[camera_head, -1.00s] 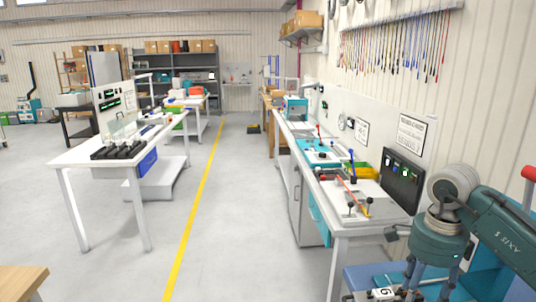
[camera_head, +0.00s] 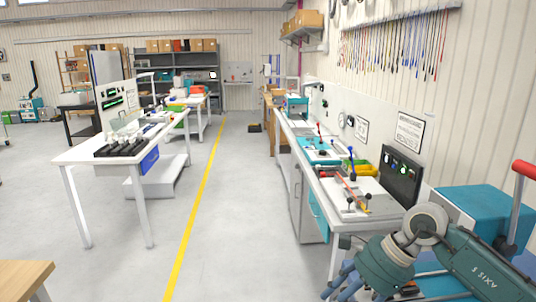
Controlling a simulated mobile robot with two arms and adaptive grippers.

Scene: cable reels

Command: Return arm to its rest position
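My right arm (camera_head: 470,258) comes in at the lower right, a teal link with an "AXIS 5" label and a pale round joint. It bends down and to the left. My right gripper (camera_head: 345,286) is at its end, low in the picture beside the near end of the right workbench. Its bluish fingers are partly cut off by the bottom edge, so their opening is unclear. I see nothing clearly held. My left arm and gripper are not in view.
The right workbench (camera_head: 385,209) carries levers, a yellow bin (camera_head: 363,168) and a dark panel (camera_head: 402,170). A teal box (camera_head: 485,208) shows behind the arm. A white table (camera_head: 75,154) stands at left. The aisle with a yellow line (camera_head: 200,205) is clear.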

